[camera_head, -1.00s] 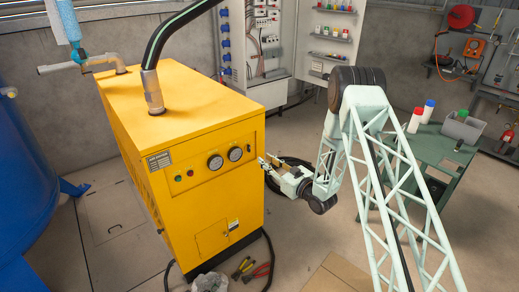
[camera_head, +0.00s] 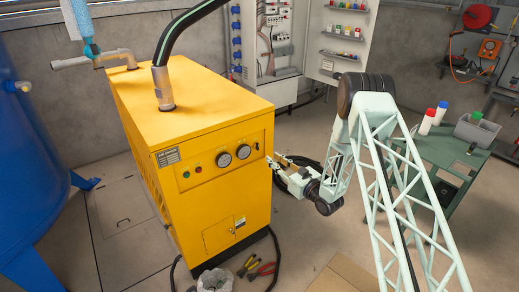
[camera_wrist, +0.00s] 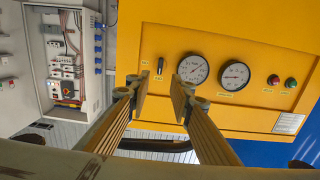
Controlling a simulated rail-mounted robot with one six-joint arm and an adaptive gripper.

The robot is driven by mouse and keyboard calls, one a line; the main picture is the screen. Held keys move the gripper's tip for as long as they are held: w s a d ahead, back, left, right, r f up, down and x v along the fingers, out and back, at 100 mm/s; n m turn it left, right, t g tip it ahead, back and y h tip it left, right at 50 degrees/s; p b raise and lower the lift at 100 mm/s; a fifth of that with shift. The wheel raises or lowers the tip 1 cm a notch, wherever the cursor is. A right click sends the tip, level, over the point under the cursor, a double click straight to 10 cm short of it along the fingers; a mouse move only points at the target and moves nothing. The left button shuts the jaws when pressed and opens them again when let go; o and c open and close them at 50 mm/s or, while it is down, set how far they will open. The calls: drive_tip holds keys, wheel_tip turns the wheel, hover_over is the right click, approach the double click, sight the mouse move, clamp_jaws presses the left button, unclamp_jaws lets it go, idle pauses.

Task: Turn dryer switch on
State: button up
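The yellow dryer (camera_head: 205,130) stands in the middle of the head view, its front panel carrying two gauges and two small buttons. In the wrist view, the dryer switch (camera_wrist: 160,66) is a small dark lever on the yellow panel (camera_wrist: 215,33), left of the gauges. My gripper (camera_wrist: 161,88) is open and empty in the wrist view. Its fingertips are apart, just below the switch in the picture, with no clear contact. In the head view my gripper (camera_head: 278,164) is at the dryer's right front edge.
The gauges (camera_wrist: 193,68) and the red and green buttons (camera_wrist: 282,81) share the panel. An open electrical cabinet (camera_head: 272,50) stands behind. A blue tank (camera_head: 30,160) is at left, a green table (camera_head: 440,165) at right. Pliers (camera_head: 255,268) lie on the floor.

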sight(257, 147)
drive_tip(key=b+x, duration=0.1)
drive_tip(key=x, duration=1.1)
drive_tip(key=shift+c, duration=0.7)
clamp_jaws()
